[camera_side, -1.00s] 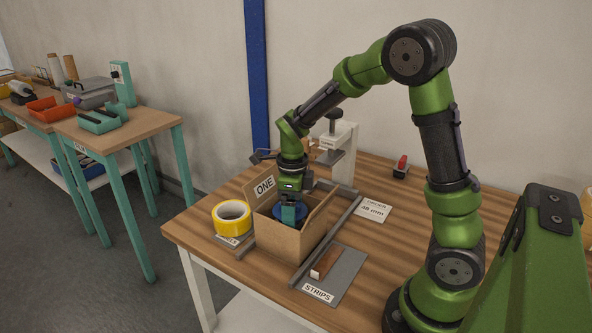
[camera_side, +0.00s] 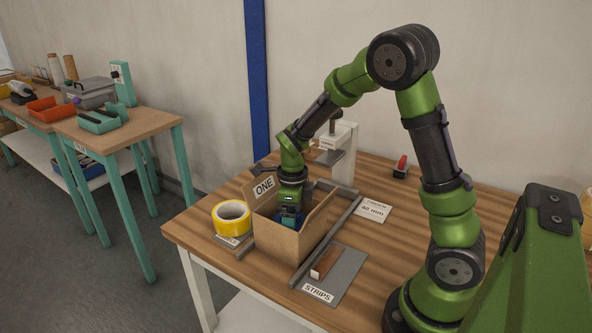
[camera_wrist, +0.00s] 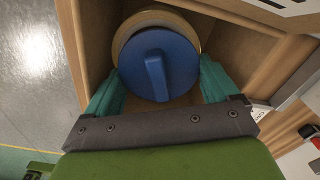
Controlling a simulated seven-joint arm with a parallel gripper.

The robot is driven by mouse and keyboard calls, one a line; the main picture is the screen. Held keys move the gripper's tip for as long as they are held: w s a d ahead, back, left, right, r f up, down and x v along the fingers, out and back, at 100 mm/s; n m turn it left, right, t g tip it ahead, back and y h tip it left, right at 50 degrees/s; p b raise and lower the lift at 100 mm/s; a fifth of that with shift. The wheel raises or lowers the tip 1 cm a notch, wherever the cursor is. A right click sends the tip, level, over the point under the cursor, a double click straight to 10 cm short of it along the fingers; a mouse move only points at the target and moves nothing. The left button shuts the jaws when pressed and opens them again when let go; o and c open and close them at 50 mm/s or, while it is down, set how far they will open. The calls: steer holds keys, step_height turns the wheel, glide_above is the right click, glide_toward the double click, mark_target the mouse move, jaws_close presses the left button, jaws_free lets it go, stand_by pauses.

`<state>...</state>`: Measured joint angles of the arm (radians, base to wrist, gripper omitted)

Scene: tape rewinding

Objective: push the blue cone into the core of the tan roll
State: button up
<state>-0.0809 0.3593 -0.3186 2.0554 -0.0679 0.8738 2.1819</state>
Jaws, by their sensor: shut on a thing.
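The blue cone (camera_wrist: 180,62), seen from above as a round blue disc with a raised bar, is between the teal fingers of my gripper (camera_wrist: 160,82) in the wrist view. My gripper is shut on it. The tan roll (camera_wrist: 152,14) lies in the cardboard box, and its rim shows behind the far side of the disc. The disc covers the core, so I cannot tell how deep the cone sits. In the side view my gripper (camera_side: 289,216) reaches down into the open box (camera_side: 278,240), with some blue just visible; the roll is hidden there.
The box walls stand close around my gripper. A yellow tape roll (camera_side: 231,216) is left of the box. A metal rail (camera_side: 328,240) runs along its right side, beside a grey STRIPS plate (camera_side: 345,270) with a brown block. A clamp-like press (camera_side: 340,150) stands behind.

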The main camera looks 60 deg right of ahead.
steer(key=shift+f, duration=0.45)
stand_by(0.3)
steer(key=shift+f, duration=0.35)
steer(key=o, duration=0.8)
steer(key=shift+s, duration=0.1)
steer(key=shift+r, duration=3.7)
